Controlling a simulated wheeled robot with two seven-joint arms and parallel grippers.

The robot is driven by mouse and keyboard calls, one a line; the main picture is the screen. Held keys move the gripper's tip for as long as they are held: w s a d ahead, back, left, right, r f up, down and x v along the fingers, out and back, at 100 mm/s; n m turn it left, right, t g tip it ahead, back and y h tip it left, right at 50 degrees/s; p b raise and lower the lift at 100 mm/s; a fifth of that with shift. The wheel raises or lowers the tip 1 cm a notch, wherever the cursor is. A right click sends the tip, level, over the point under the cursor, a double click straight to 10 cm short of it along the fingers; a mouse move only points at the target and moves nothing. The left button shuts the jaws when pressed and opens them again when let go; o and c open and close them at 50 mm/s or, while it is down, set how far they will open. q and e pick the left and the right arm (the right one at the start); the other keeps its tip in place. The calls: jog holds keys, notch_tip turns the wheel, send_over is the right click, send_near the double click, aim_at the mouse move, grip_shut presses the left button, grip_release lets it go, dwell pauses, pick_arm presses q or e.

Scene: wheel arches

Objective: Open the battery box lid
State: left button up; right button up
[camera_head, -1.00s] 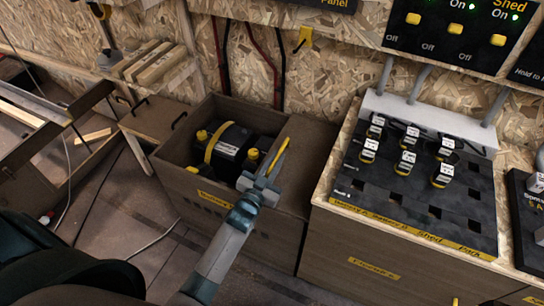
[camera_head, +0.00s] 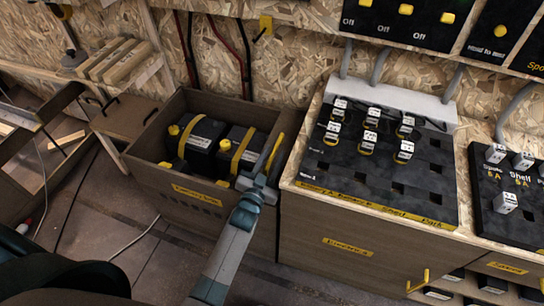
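The battery box (camera_head: 190,205) is a brown wooden box on the floor at left of centre, with its top open. Two black batteries with yellow straps, a left one (camera_head: 200,140) and a right one (camera_head: 236,150), show inside. A brown panel with a black handle (camera_head: 125,115) lies at the box's left; it may be a lid part. Another brown strip (camera_head: 287,128) shows at the right edge, perhaps a lid part seen nearly edge-on. My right gripper is not seen.
A brown cabinet with a black switch panel (camera_head: 385,180) stands close on the right of the box. A second black panel (camera_head: 510,190) is farther right. Wooden blocks (camera_head: 120,60) lie on a shelf at the back left. Cables cross the floor at left.

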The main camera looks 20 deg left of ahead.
pick_arm(q)
jog(key=shift+s, duration=0.1)
jog(key=s, duration=1.7)
jog(key=shift+a, duration=0.3)
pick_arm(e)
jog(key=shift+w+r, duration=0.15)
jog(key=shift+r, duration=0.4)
pick_arm(q)
jog(key=shift+s+f, duration=0.1)
jog(key=shift+f, duration=0.05)
jog(key=s+d+f+g+p, duration=0.1)
jog(key=s+f+g+p, duration=0.15)
jog(key=f, duration=0.55)
jog(key=s+d+f+g+p, duration=0.1)
jog(key=s+f+g, duration=0.15)
jog(key=f, duration=0.55)
jog(key=s+a+f+g+p, duration=0.1)
jog(key=s+f+g+p, duration=0.2)
jog(key=s+f+g, duration=0.4)
jog(key=s+f, duration=0.6)
jog(key=shift+s+a+f+g+h, duration=0.25)
jog(key=shift+a+f+g+h, duration=0.05)
jog(key=shift+a+f, duration=0.1)
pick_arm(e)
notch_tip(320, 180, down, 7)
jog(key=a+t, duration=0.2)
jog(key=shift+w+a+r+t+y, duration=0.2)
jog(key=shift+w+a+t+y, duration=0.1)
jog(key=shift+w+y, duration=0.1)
